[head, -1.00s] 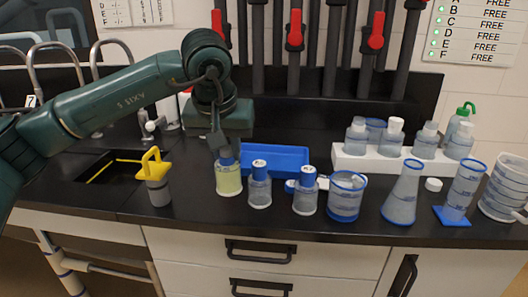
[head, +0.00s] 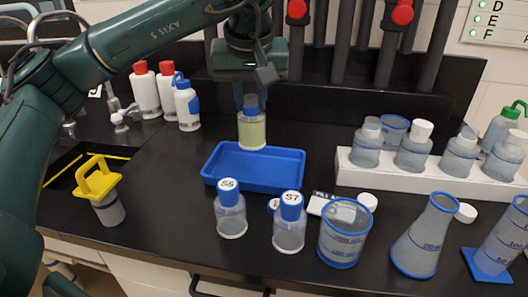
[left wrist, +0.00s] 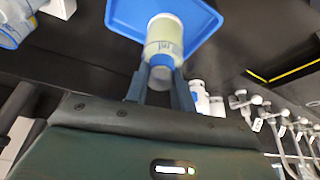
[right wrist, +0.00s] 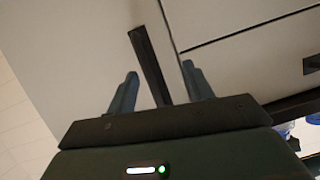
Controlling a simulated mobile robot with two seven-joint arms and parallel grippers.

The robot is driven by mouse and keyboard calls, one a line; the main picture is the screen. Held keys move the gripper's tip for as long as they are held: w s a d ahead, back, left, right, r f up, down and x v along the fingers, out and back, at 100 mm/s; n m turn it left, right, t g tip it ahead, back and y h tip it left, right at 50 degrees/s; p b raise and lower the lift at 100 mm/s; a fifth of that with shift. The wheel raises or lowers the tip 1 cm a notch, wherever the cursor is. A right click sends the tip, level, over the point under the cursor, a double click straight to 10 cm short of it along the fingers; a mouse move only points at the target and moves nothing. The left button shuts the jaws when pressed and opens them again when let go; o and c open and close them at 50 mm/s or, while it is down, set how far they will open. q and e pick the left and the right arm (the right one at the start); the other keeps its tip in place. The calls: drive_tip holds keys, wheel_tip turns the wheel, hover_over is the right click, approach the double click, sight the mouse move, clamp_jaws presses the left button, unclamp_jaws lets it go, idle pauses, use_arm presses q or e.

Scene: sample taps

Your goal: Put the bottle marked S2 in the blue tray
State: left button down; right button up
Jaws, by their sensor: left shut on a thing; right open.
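A bottle of pale yellow-green liquid with a blue cap (head: 251,132) is in my left gripper (head: 250,101). It hangs upright over the back part of the blue tray (head: 258,186); I cannot tell the exact gap. Its mark is hidden, so I cannot read S2. In the left wrist view the bottle (left wrist: 164,42) is between the fingers (left wrist: 160,88), with the tray (left wrist: 125,14) behind it. The tray looks empty. My right gripper (right wrist: 158,85) is open and empty, facing a light cabinet front.
Bottles marked S5 (head: 231,212) and S7 (head: 290,229) stand in front of the tray. A beaker (head: 343,238) and a flask (head: 424,240) are to their right. A white rack (head: 400,183) holds several bottles. A yellow-handled thing (head: 100,185) stands by the sink.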

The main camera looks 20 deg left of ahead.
sight(251, 140)
use_arm(q)
wheel_tip(251, 140, down, 4)
drive_tip(key=shift+s+a, duration=0.1)
wheel_tip(251, 140, down, 5)
drive_tip(key=shift+r+b, duration=0.15)
drive_tip(key=shift+b, duration=0.15)
use_arm(e)
drive_tip(key=shift+d+r+t, duration=0.1)
drive_tip(key=shift+r+t, duration=0.2)
drive_tip(key=shift+r, duration=0.1)
use_arm(q)
drive_tip(key=c, duration=1.2)
unclamp_jaws()
use_arm(e)
drive_tip(key=shift+s+f, duration=0.2)
drive_tip(key=shift+f, duration=0.05)
